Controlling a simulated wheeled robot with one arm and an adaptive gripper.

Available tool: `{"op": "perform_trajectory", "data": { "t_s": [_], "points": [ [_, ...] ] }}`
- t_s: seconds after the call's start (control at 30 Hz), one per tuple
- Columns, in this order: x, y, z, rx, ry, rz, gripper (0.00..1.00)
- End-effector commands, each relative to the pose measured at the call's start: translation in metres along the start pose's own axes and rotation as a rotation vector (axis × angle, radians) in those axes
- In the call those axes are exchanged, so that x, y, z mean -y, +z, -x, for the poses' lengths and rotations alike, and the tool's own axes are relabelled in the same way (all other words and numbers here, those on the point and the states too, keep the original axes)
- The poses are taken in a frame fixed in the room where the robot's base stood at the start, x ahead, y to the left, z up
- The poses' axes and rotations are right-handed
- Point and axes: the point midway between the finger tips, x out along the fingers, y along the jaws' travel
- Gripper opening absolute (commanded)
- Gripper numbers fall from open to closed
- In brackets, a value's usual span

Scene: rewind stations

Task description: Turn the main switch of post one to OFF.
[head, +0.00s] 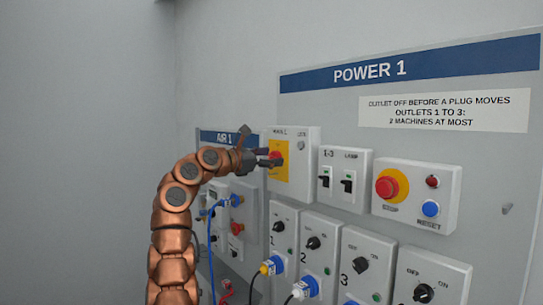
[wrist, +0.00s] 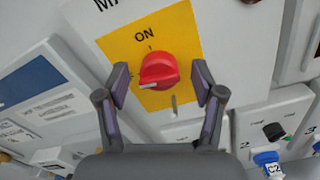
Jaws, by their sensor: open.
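The main switch is a red knob (wrist: 158,70) on a yellow plate (wrist: 122,45), on a white box (head: 308,140) at the left of the POWER 1 panel. In the wrist view, "ON" is printed above the knob. A white mark on the knob's lower part lies toward the left, away from the ON tick. My gripper (wrist: 160,80) is open, with one finger on each side of the knob. Gaps show between the fingers and the knob. In the head view my gripper (head: 262,159) reaches the box from the left and partly covers the knob.
Right of the box are a switch box (head: 343,180) and a box with a red emergency button (head: 390,186). Below are several outlet boxes with black knobs, some with blue plugs (head: 305,288). The AIR 1 panel (head: 229,138) with a blue hose (head: 211,240) is behind my arm.

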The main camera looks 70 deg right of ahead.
Motion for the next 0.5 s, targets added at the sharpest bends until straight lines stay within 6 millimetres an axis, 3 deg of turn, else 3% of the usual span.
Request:
{"op": "perform_trajectory", "data": {
  "t_s": [0.37, 0.5],
  "points": [
    [-0.0004, -0.0009, -0.0077, -0.001, 0.001, 0.001, 0.68],
    [-0.0005, -0.0008, -0.0075, -0.001, 0.001, 0.001, 0.56]
  ]
}}
